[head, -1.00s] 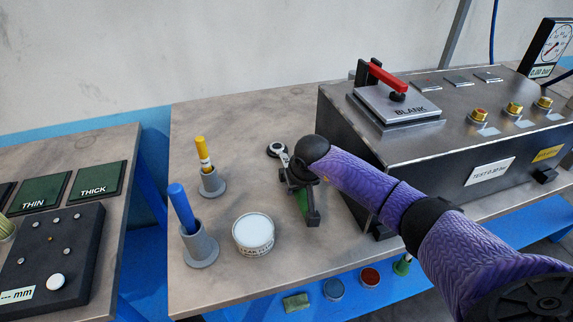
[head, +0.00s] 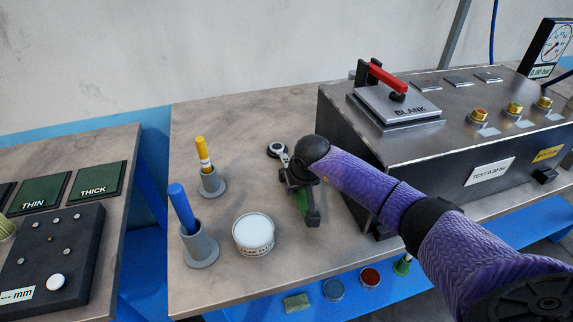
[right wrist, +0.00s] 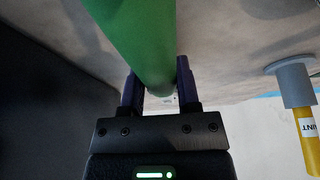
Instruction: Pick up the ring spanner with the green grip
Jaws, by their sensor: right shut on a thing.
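The ring spanner (head: 277,149) lies on the table in front of the grey test box, its ring end toward the back. Its green grip (head: 301,201) is partly hidden under my right gripper and arm. My right gripper (head: 301,183) is over the spanner and shut on its grip. In the right wrist view the green grip (right wrist: 138,38) runs between the two fingers of the gripper (right wrist: 160,92). I cannot tell whether the spanner is clear of the table. My left gripper is not in view.
A white tin (head: 254,233), a blue-handled tool (head: 181,207) and a yellow-handled tool (head: 203,153) in grey holders stand left of the spanner. The test box (head: 400,150) is close on the right. The table's back left is clear.

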